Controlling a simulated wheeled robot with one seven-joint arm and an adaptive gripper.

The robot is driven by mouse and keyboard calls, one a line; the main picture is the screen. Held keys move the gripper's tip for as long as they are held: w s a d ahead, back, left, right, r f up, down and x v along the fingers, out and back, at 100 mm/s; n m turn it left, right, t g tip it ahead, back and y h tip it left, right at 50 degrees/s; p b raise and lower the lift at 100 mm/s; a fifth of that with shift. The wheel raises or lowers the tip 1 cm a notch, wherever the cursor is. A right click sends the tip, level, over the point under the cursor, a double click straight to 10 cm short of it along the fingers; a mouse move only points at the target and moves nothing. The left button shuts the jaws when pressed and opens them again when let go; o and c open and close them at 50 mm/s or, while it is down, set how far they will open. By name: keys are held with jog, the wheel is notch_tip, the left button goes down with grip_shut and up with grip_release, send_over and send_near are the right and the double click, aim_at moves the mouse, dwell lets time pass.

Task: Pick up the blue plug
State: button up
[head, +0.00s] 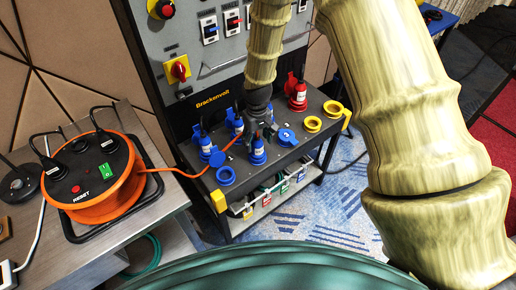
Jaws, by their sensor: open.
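Several blue plugs stand on the dark shelf (300,150) of the panel rack. One blue plug (258,150) stands upright near the front middle, just below my gripper. I cannot tell which one the task means. My gripper (259,128) is open, pointing down at the end of my pale arm, over the middle of the shelf. Its fingers are small and dark here, and I cannot tell whether they touch a plug.
A red plug (298,94) stands at the back right of the shelf. Blue sockets (226,176) and yellow rings (312,124) sit along the shelf. An orange cable reel (100,175) rests on a grey bench at left, its cable running to the shelf.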

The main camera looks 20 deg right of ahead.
aim_at(257, 153)
jog(key=shift+f+p, duration=0.35)
jog(key=shift+f, duration=1.5)
jog(key=c, duration=1.2)
